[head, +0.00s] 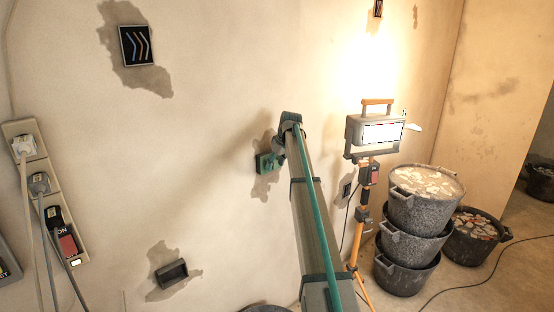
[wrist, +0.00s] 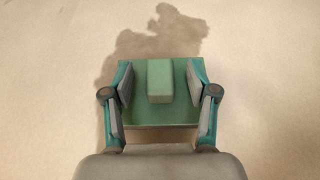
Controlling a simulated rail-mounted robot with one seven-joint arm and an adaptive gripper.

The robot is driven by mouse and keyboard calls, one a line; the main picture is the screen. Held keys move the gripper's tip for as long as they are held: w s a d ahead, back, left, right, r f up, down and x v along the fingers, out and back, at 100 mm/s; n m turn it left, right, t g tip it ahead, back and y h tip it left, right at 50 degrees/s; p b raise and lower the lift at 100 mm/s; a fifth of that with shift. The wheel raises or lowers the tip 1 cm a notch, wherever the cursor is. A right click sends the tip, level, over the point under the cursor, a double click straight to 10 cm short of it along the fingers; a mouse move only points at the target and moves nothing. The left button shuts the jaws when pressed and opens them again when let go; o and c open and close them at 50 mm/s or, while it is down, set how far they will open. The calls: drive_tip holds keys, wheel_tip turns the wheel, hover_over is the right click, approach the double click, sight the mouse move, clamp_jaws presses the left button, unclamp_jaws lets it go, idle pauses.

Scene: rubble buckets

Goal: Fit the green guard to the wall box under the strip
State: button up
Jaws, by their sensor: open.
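The green guard (wrist: 183,113) is a square plate with a raised block in its middle, in the wrist view. My gripper (wrist: 160,84) is open, its fingers on either side of the block with a gap on each side. In the head view the guard (head: 264,164) shows at the wall in front of a brown patch, at the end of my arm. I cannot tell whether a box lies behind it. A dark, open-fronted wall box (head: 171,273) sits low on the wall, in another patch. The power strip (head: 46,190) with plugs hangs at the left.
A lit work lamp (head: 377,131) on an orange stand is right of my arm. Stacked rubble buckets (head: 409,246) stand beyond it. Cables hang from the strip. The wall between guard and strip is clear.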

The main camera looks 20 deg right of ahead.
clamp_jaws()
idle(0.6)
drive_tip(key=shift+s+f, duration=0.1)
drive_tip(key=shift+s, duration=0.1)
drive_tip(key=shift+s+d, duration=0.25)
drive_tip(key=shift+s, duration=0.35)
drive_tip(key=shift+s+d, duration=0.25)
drive_tip(key=shift+s, duration=0.5)
drive_tip(key=shift+s+d, duration=0.1)
drive_tip(key=shift+s, duration=0.3)
